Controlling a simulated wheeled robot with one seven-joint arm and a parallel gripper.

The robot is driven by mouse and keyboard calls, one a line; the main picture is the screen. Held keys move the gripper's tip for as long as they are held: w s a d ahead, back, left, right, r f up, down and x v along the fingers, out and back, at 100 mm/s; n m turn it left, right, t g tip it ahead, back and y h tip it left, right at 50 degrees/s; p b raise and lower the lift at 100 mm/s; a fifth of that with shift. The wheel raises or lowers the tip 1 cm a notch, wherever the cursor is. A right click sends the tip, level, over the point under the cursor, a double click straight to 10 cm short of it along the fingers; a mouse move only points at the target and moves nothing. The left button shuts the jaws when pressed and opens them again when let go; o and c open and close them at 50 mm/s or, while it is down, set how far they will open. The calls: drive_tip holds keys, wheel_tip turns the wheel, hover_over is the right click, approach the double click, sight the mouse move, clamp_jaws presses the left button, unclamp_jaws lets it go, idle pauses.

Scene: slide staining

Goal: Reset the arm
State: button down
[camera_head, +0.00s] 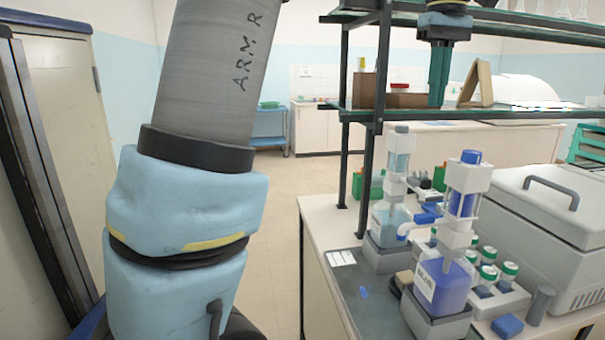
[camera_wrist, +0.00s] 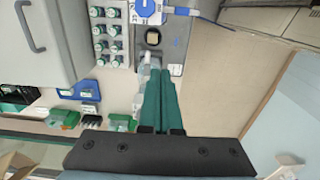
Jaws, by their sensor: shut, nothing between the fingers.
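My gripper (camera_head: 437,104) is at the upper right in the head view, pointing down at the height of the shelf. Its two green fingers are together with nothing between them; they also show closed in the wrist view (camera_wrist: 161,72). My arm fills the left-centre of the head view. The wrist view looks down on the bench, with the fingers over the area beside the bottles. I cannot tell how close the fingers are to the shelf edge.
A blue bottle (camera_head: 440,285) and a paler one (camera_head: 390,222) stand on the bench beside a rack of capped vials (camera_head: 500,298). A grey lidded machine (camera_head: 550,230) is at the right. The dark-framed shelf (camera_head: 480,114) crosses above the bench. Open floor (camera_head: 275,225) lies left of it.

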drive_tip(key=w+a+f+m, duration=0.1)
drive_tip(key=w+a+f, duration=0.2)
drive_tip(key=a+f, duration=0.45)
drive_tip(key=w+a+f, duration=0.2)
drive_tip(key=a+f, duration=0.4)
drive_tip(key=f, duration=0.2)
drive_tip(key=s+a+f+m, duration=0.1)
drive_tip(key=s+a+f, duration=0.3)
drive_tip(key=a+f, duration=0.3)
drive_tip(key=s+a+f+m+t+b, duration=0.1)
drive_tip(key=s+a+f, duration=0.3)
drive_tip(key=a+f, duration=0.4)
drive_tip(key=shift+s+a+f+t, duration=0.25)
drive_tip(key=shift+s+a+t, duration=0.1)
drive_tip(key=shift+a, duration=0.5)
drive_tip(key=c, duration=1.5)
unclamp_jaws()
